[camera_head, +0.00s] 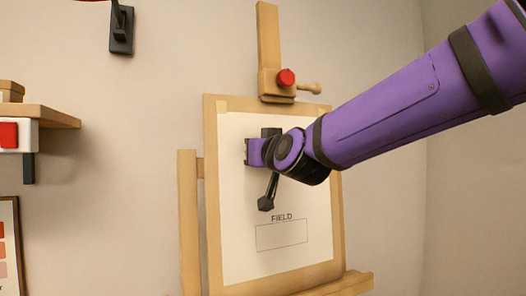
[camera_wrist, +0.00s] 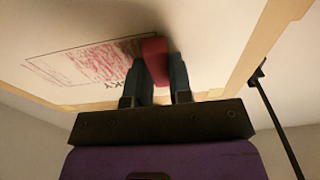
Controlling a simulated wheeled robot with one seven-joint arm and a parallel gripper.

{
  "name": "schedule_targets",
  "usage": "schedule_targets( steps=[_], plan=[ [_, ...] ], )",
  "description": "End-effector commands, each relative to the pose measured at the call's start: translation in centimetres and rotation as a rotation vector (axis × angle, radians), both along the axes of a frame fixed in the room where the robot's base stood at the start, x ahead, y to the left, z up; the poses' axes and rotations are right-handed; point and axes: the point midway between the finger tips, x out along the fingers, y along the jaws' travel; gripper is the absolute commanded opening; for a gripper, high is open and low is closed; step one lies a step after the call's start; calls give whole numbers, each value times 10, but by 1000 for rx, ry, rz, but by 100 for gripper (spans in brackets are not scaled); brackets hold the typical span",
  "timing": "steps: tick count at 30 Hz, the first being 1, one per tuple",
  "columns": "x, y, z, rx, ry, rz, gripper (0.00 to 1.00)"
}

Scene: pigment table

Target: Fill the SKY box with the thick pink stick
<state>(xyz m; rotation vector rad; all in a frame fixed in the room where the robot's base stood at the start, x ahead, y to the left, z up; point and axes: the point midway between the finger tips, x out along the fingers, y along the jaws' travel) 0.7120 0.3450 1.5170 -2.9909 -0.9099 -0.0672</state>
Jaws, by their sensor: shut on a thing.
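My gripper (camera_wrist: 158,72) is shut on the thick pink stick (camera_wrist: 155,56), which sits between the two dark fingers in the wrist view. The stick's far end is at or very near the paper; I cannot tell if it touches. The SKY box (camera_wrist: 46,67) shows upside down in the wrist view, its label partly behind a finger. Pink-red strokes cover much of its inside, and the end at picture left is bare. In the head view my gripper (camera_head: 250,151) is at the upper part of the paper (camera_head: 237,225), and my arm hides the SKY box.
The FIELD box (camera_head: 282,235) lower on the paper is blank. A wooden easel (camera_head: 187,225) holds the board, with a red knob (camera_head: 286,77) above. A wooden shelf (camera_head: 50,114) and a colour chart (camera_head: 10,245) are at the left.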

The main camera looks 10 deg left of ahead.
Motion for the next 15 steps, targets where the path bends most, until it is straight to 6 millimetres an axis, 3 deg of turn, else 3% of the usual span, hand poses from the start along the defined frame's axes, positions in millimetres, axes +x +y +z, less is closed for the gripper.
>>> schedule_targets(
  steps=[15],
  plan=[
    [10, -17, 0, 0, 0, -1, 1]
  ],
)
